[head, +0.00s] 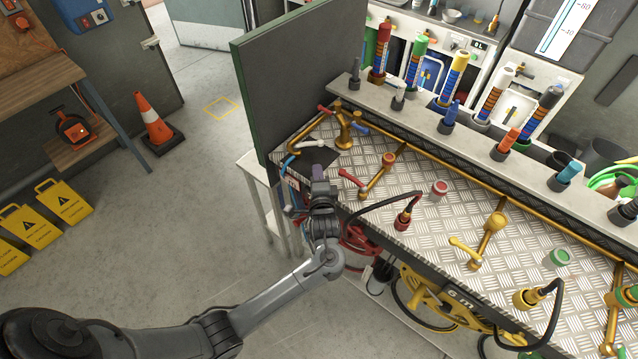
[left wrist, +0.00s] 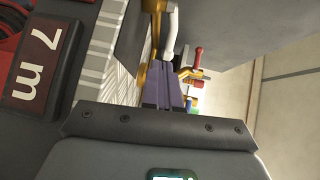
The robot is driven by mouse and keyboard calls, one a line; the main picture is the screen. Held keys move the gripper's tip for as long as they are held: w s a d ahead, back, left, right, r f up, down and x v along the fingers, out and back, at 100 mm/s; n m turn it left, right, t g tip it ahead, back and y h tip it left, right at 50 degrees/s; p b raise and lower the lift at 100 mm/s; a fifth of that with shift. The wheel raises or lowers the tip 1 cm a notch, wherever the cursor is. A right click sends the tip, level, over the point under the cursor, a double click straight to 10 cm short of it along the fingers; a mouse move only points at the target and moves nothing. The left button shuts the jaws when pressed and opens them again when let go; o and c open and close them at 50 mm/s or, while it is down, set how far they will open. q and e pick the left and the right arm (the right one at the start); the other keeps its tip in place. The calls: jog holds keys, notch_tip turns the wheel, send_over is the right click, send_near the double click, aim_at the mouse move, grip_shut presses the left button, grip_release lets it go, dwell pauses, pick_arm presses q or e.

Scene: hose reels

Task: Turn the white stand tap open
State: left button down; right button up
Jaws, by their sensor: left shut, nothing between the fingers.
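The white tap lever (head: 309,143) sits on a brass tap at the far left end of the metal-plate bench (head: 410,190). In the left wrist view the white lever (left wrist: 170,32) stands just beyond my fingertips, beside a brass pipe. My left gripper (head: 319,170) is at the bench's left end, close to the tap on the near side. Its purple fingers show in the left wrist view (left wrist: 168,72), shut with nothing between them. I cannot tell whether the fingertips touch the lever. My right gripper is not in view.
A red lever (head: 326,110) and a blue lever (head: 360,129) are on brass fittings close by. A red-handled tap (head: 352,178) stands right of my gripper. A tall dark panel (head: 295,80) rises behind the bench's left end. Open floor lies to the left.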

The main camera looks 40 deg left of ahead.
aim_at(309, 144)
pick_arm(q)
jog(key=x, duration=0.5)
jog(key=shift+w+a+r+b, duration=0.2)
jog(key=shift+w+r+b, duration=0.05)
jog(key=shift+b, duration=0.15)
jog(key=shift+w+a+r, duration=0.2)
jog(key=shift+w+a, duration=0.45)
jog(key=shift+w, duration=0.05)
